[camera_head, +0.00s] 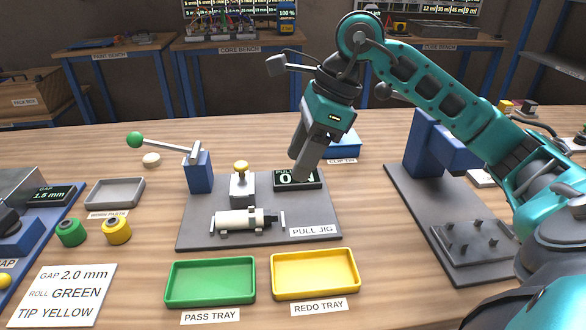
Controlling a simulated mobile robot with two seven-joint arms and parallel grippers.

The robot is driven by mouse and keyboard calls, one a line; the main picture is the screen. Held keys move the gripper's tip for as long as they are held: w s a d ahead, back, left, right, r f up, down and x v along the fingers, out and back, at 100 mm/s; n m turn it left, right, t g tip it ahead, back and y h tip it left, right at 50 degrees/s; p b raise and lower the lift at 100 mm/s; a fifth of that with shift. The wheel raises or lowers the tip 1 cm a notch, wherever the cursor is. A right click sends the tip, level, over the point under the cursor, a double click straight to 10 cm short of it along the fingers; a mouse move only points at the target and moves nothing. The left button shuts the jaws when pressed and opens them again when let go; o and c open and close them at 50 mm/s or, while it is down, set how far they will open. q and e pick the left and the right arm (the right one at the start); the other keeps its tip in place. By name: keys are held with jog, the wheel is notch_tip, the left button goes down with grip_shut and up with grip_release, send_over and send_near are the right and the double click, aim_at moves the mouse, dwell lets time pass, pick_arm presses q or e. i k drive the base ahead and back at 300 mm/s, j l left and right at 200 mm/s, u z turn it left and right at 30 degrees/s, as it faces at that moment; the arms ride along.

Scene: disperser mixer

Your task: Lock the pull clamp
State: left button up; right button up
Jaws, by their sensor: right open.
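The grey pull jig plate (200,235), labelled PULL JIG, lies in the middle of the table. A blue post (199,173) at the plate's back left carries a lever (170,146) with a green ball, reaching out to the left. Which of these is the clamp's lock I cannot tell for certain. My right gripper (303,172) is open, pointing down in front of the PULL display (313,184), right of the yellow knob; its fingers partly hide the display. My left gripper is out of view.
A green pass tray (208,300) and a yellow redo tray (310,293) lie in front of the jig. A blue clip bin (343,147) is behind my gripper. Green (70,232) and yellow (117,231) spools stand at left. Another blue fixture (428,150) stands at right.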

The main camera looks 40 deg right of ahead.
aim_at(242, 177)
jog(key=k, duration=1)
